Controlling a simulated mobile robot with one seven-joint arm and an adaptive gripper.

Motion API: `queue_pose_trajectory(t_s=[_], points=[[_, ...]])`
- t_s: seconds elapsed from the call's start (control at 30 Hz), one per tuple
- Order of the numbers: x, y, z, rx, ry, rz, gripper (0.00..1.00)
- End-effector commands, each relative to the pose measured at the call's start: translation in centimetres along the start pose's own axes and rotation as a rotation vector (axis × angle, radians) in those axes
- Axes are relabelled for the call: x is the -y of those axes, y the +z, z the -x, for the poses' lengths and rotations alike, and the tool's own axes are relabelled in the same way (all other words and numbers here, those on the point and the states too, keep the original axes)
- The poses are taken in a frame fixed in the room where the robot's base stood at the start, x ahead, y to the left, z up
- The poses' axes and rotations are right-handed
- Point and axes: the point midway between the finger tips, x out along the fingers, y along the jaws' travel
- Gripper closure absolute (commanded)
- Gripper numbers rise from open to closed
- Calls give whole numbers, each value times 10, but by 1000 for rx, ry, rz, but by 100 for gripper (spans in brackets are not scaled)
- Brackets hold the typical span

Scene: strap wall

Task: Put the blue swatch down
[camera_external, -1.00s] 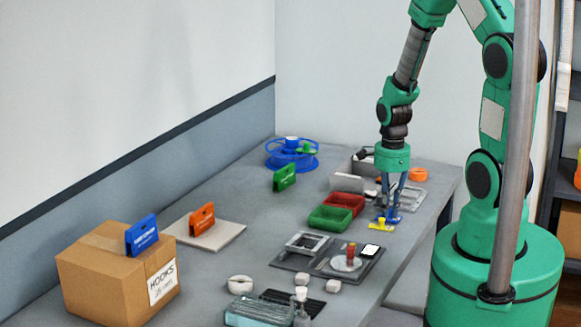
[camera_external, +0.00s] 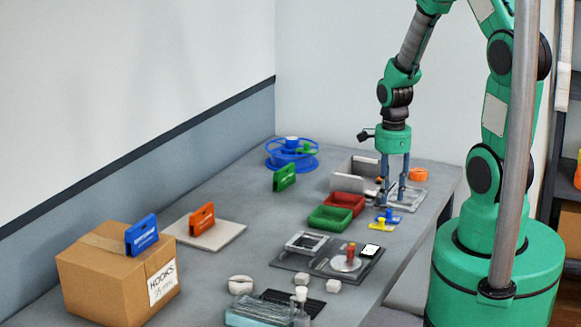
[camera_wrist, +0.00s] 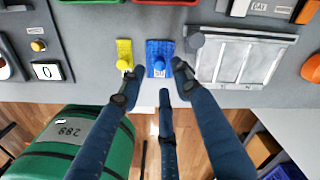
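The blue swatch (camera_external: 389,215), a small flat plate with a round knob, lies on the grey table near its right edge. It also shows in the wrist view (camera_wrist: 160,58). The yellow swatch (camera_wrist: 124,54) lies just to its left there, with a narrow gap between them. My gripper (camera_external: 393,198) is above the blue swatch, its fingers pointing down and spread apart.
A red tray (camera_external: 345,200) and a green tray (camera_external: 327,222) stand left of the swatches. A grey panel (camera_wrist: 240,57) lies close right of the blue swatch in the wrist view. The table's edge (camera_wrist: 228,98) is near.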

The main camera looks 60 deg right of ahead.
Motion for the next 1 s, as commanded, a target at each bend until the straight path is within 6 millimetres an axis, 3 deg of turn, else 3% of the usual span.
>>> queue_pose_trajectory(t_s=[0.1, 0.4, 1.0], points=[[1, 0, 24, 1, -3, 0, 67], [0, 0, 62, 0, -1, 0, 67], [0, 0, 70, 0, 1, 0, 67]])
